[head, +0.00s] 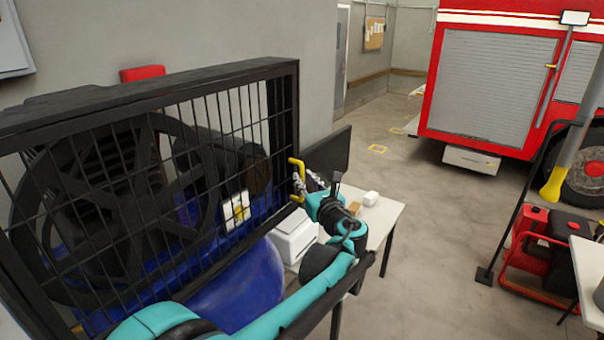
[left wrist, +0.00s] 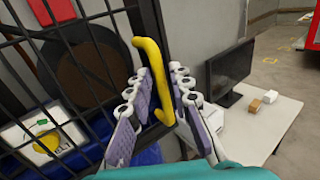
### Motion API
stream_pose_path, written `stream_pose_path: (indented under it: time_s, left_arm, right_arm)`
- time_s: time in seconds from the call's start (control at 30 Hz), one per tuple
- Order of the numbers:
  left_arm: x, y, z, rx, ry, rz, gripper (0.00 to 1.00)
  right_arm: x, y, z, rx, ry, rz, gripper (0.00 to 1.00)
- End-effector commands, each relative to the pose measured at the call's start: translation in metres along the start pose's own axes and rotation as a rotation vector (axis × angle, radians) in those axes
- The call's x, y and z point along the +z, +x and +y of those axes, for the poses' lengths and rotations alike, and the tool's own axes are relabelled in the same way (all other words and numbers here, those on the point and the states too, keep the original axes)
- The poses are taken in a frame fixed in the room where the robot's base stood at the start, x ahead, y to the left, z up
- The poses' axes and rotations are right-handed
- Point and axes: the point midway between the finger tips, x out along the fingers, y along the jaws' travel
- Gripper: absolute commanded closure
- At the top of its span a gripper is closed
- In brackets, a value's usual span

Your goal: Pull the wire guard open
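The wire guard (head: 232,115) is a black frame with a bar grid, standing upright in front of the pump's black wheel (head: 100,205) and blue body. Its black bars also show in the left wrist view (left wrist: 88,14). A yellow handle (head: 300,172) is on the guard's right edge; it also shows in the left wrist view (left wrist: 152,62). My left gripper (head: 302,183) is at this handle. In the left wrist view its two fingers (left wrist: 162,85) lie on either side of the yellow bar, apparently touching it. My right gripper is not in view.
A white table (head: 385,222) with a dark monitor (head: 330,155) and small boxes stands just right of the guard. A red fire truck (head: 490,80) stands at the back right. A red generator (head: 545,240) is at the right.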

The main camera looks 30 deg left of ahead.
Motion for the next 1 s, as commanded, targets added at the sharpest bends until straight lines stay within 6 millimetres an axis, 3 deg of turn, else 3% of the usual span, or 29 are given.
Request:
stream_pose_path:
  time_s: [0.2,0.47,0.57,1.0]
  left_arm:
    - [0.0,0.021,0.0,0.001,-0.001,0.001,0.8]
    - [0.0,0.022,0.0,-0.001,-0.002,0.001,0.8]
    - [0.0,0.022,0.0,-0.001,-0.002,0.001,1.0]
    - [0.0,0.021,-0.002,-0.003,-0.002,0.001,1.0]
  right_arm:
    - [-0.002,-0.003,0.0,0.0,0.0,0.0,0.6]
    - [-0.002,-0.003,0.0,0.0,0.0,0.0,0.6]
    - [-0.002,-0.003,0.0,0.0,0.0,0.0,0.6]
    - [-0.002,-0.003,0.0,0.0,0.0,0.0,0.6]
